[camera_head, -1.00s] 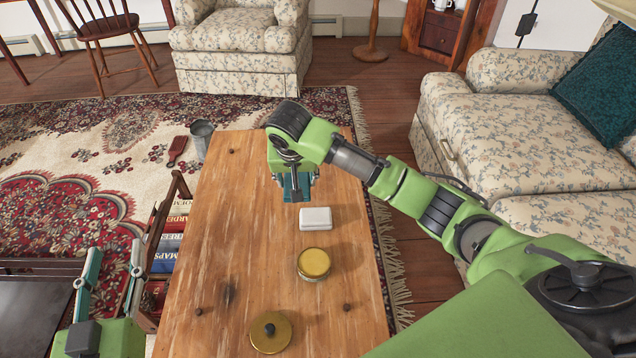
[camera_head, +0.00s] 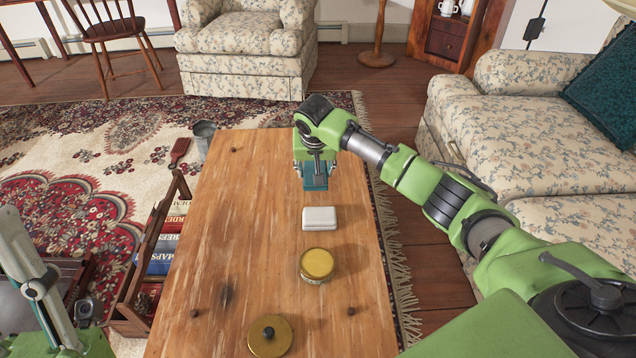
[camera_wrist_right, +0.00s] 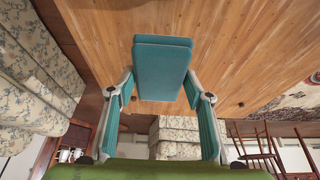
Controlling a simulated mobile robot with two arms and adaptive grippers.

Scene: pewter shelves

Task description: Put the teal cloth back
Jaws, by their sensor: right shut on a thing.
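The teal cloth (camera_wrist_right: 162,68) is a folded, flat block. It sits between the fingers of my right gripper (camera_wrist_right: 162,95) in the right wrist view. In the head view the right gripper (camera_head: 315,180) is over the far right part of the wooden table, with the cloth (camera_head: 316,183) showing at its fingertips. The arm hides part of it, and I cannot tell whether the cloth touches the table. My left gripper (camera_head: 35,275) is at the lower left, beside the table; its fingertips are not clearly shown.
On the table (camera_head: 230,220) a white box (camera_head: 319,218), a brass tin (camera_head: 316,264) and a brass lid (camera_head: 270,336) form a row nearer me. A book crate (camera_head: 150,255) and a metal bucket (camera_head: 204,136) stand left of the table. The table's left half is clear.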

